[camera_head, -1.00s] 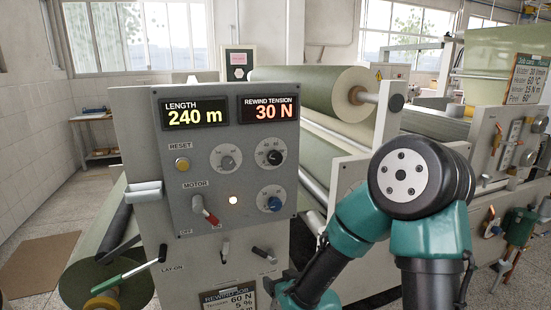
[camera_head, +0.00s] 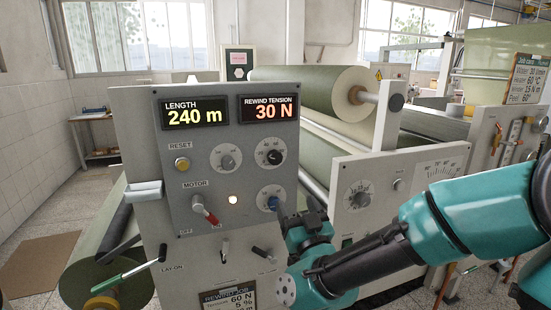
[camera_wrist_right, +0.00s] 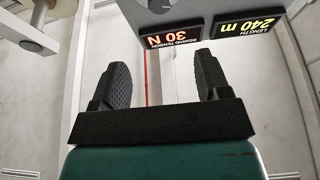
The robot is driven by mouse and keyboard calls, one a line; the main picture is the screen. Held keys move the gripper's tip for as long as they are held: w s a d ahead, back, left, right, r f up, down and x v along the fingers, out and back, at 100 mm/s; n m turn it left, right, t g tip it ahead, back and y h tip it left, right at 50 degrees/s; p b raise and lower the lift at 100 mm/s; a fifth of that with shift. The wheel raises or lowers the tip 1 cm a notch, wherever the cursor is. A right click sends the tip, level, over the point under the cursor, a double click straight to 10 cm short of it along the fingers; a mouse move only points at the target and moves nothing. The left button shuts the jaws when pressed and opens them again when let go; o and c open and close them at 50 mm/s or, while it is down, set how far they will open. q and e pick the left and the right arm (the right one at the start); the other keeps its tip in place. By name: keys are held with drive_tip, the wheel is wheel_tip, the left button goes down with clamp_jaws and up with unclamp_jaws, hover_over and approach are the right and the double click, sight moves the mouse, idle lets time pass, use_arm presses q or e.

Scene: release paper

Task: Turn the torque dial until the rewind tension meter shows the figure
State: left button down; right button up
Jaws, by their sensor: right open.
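The grey control panel (camera_head: 235,182) carries a rewind tension meter (camera_head: 269,108) reading 30 N. Below it are a grey dial (camera_head: 225,158), a black dial (camera_head: 273,157) and a blue dial (camera_head: 271,200); their labels are too small to read, so I cannot tell which is the torque dial. My right gripper (camera_head: 303,213) is just right of the blue dial at the panel's edge. In the right wrist view the right gripper (camera_wrist_right: 163,72) is open and empty, with the tension meter (camera_wrist_right: 173,36) upside down beyond it. My left gripper is not in view.
A length display (camera_head: 194,114) reads 240 m. A yellow reset button (camera_head: 182,164), red motor switch (camera_head: 206,211) and levers (camera_head: 263,254) are nearby. The rewind job card (camera_head: 228,300) shows 60 N and 5 %. A large paper roll (camera_head: 310,90) lies behind.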

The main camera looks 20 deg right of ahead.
sight(276, 159)
drive_tip(key=x, duration=1.7)
drive_tip(key=shift+w, duration=0.25)
drive_tip(key=c, duration=0.9)
